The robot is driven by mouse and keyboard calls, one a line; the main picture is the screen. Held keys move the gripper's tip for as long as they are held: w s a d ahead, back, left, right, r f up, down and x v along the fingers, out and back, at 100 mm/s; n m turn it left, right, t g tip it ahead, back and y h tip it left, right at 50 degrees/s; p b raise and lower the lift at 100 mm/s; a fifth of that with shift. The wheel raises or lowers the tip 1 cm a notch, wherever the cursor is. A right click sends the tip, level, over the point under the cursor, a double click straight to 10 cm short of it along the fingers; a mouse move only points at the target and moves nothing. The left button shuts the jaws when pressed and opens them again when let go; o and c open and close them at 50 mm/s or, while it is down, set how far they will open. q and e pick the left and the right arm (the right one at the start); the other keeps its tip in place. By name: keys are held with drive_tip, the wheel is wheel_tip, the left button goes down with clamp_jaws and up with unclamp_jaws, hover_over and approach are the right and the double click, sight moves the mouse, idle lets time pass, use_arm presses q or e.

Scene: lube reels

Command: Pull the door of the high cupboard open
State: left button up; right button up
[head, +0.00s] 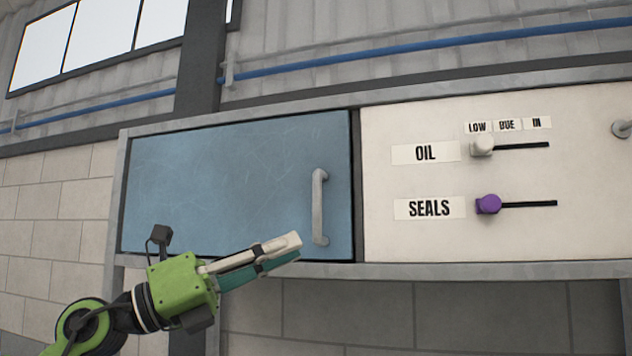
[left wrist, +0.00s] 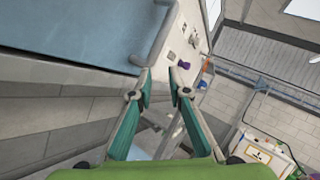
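The high cupboard has a blue door (head: 220,185) that sits shut in its grey frame. A grey vertical bar handle (head: 318,207) is near the door's right edge. In the left wrist view the door (left wrist: 75,35) fills the upper left, with the handle (left wrist: 152,38) at its right edge. My left gripper (head: 293,248) is in front of the door's lower edge, just left of the handle's lower end in the head view. The left wrist view shows its fingers (left wrist: 159,76) apart with nothing between them. The handle is outside the fingers. My right gripper is not in view.
Right of the door is a cream panel (head: 400,235) with OIL and SEALS labels, a white slider knob (head: 481,146) and a purple knob (head: 488,204). A grey round knob (head: 622,129) shows at the far right. Block wall lies below the cupboard.

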use_arm(q)
drive_tip(key=s+a+r+m+y, duration=0.1)
drive_tip(key=s+r+m+y, duration=0.2)
drive_tip(key=r, duration=0.3)
drive_tip(key=t+y+p, duration=0.1)
drive_tip(key=t+y, duration=0.2)
drive_tip(key=y, duration=0.1)
approach(314, 185)
drive_tip(key=shift+n, duration=0.4)
drive_tip(key=p+x, duration=0.6)
drive_tip(key=x, duration=0.3)
drive_tip(key=shift+w+d, duration=0.2)
drive_tip(key=shift+d, duration=0.05)
drive_tip(key=shift+w+d+f+p, duration=0.15)
drive_tip(key=shift+w+d+p, duration=0.15)
drive_tip(key=shift+w+d, duration=0.15)
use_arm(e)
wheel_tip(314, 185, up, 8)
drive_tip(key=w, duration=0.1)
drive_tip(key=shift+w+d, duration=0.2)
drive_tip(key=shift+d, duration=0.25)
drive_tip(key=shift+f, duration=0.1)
use_arm(q)
drive_tip(key=shift+s, duration=0.1)
clamp_jaws()
